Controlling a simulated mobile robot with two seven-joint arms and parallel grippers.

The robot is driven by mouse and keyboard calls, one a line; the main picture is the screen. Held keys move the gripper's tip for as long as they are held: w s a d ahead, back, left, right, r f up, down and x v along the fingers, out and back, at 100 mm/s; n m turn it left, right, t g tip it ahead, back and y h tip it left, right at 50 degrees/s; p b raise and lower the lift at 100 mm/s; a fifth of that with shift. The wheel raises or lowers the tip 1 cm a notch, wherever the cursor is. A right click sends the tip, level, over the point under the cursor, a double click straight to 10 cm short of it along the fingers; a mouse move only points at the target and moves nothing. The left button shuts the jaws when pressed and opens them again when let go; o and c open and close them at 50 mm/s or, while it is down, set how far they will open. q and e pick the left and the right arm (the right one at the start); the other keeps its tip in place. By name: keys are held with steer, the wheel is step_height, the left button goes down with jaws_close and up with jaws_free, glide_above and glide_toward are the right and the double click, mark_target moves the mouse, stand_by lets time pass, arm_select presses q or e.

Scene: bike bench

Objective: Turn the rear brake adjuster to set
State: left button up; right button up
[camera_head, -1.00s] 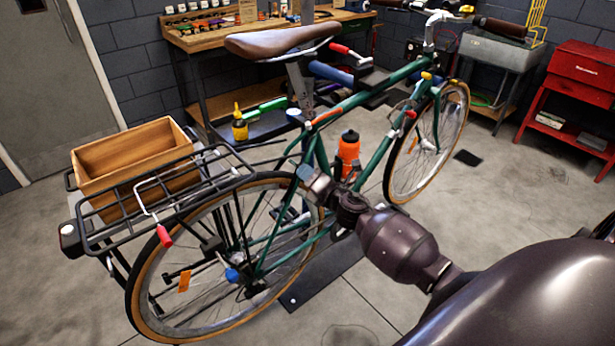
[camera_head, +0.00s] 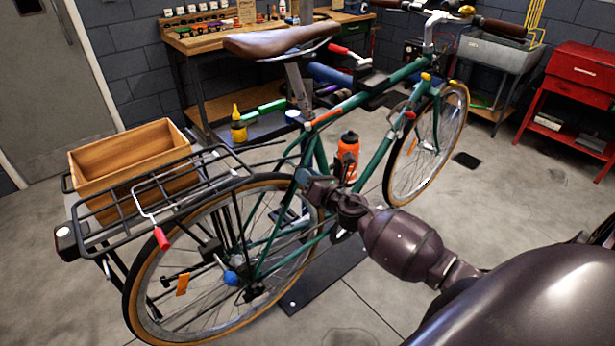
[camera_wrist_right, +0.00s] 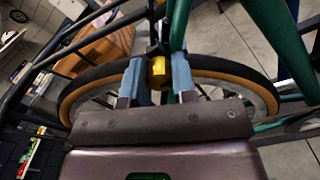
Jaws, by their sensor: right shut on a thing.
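The rear brake adjuster shows as a small yellow piece (camera_wrist_right: 158,72) at the rear brake above the back tyre in the right wrist view. My right gripper (camera_wrist_right: 156,80) is shut on it, with one blue-grey fingertip on each side. In the head view my right gripper (camera_head: 303,177) reaches the green bicycle (camera_head: 372,95) from the right, just below the saddle post and above the rear wheel. There the adjuster is hidden behind my fingers. My left gripper is not in view.
A black rear rack (camera_head: 150,192) carrying a wooden crate (camera_head: 130,160) stands left of my right gripper. An orange bottle (camera_head: 347,150) on the frame is close to my wrist. A workbench (camera_head: 200,42) and red cabinet (camera_head: 583,75) stand behind. Open floor lies to the right.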

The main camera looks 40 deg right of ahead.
stand_by(0.3)
steer(key=o, duration=0.9)
steer(key=shift+s, duration=0.1)
steer(key=shift+s+d+b, duration=0.15)
steer(key=shift+s+d, duration=0.05)
steer(key=shift+s, duration=2.5)
steer(key=shift+s+d+b, duration=0.15)
steer(key=shift+s+d, duration=0.05)
steer(key=shift+s, duration=2.45)
